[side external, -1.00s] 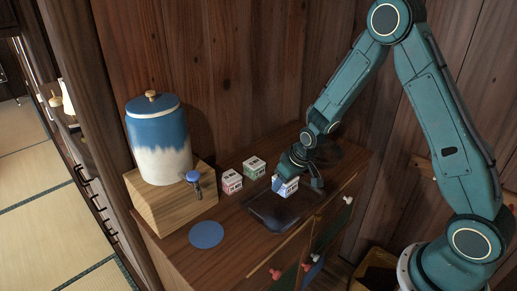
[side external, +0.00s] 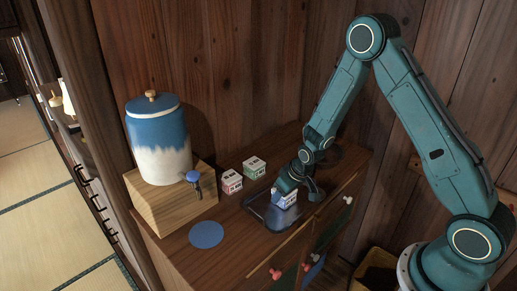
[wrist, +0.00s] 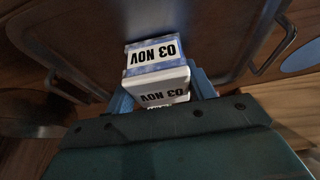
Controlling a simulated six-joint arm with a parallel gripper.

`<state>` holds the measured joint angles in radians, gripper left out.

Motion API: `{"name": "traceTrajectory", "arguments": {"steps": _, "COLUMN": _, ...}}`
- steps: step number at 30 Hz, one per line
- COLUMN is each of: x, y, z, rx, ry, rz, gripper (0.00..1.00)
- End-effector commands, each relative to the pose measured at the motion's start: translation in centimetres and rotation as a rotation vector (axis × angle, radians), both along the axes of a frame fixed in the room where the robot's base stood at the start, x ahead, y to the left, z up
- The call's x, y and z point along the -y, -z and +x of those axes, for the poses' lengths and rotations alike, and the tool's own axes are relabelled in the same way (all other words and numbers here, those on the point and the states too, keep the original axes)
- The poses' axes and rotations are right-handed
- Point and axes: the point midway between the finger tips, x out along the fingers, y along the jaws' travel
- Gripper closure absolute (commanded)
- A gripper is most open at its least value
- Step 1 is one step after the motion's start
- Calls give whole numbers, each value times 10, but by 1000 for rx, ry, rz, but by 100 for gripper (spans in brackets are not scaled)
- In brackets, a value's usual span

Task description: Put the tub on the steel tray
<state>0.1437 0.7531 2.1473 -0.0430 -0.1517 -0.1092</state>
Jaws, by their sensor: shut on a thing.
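A small white and blue tub (side external: 285,200) is between the jaws of my gripper (side external: 297,191), which is shut on it. The tub is over the dark steel tray (side external: 262,217) on the cabinet top. It looks very low, but I cannot tell whether its base touches the tray. In the wrist view, the tub (wrist: 157,58) shows "03 NOV" labels. The fingers of my gripper (wrist: 163,94) are on both sides of it. The steel tray (wrist: 205,30) fills the area behind it, with a raised handle at the right.
A red-marked carton (side external: 232,181) and a green-marked carton (side external: 254,167) stand behind the tray. A blue-and-white dispenser (side external: 160,140) stands on a wooden block (side external: 165,203) at the left. A flat blue disc (side external: 206,235) lies on the clear front-left cabinet top.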

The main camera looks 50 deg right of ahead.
Motion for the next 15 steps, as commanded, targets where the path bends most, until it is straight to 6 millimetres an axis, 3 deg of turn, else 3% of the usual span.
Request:
{"name": "traceTrajectory", "arguments": {"steps": 10, "x": 0, "y": 3, "z": 0, "rx": 1, "ry": 0, "rz": 0, "gripper": 73}}
{"name": "traceTrajectory", "arguments": {"steps": 11, "x": 0, "y": 3, "z": 0, "rx": 1, "ry": 0, "rz": 0, "gripper": 40}}
{"name": "traceTrajectory", "arguments": {"steps": 13, "x": 0, "y": 2, "z": 0, "rx": 1, "ry": 0, "rz": 0, "gripper": 26}}
{"name": "traceTrajectory", "arguments": {"steps": 15, "x": 0, "y": 2, "z": 0, "rx": 1, "ry": 0, "rz": 0, "gripper": 24}}
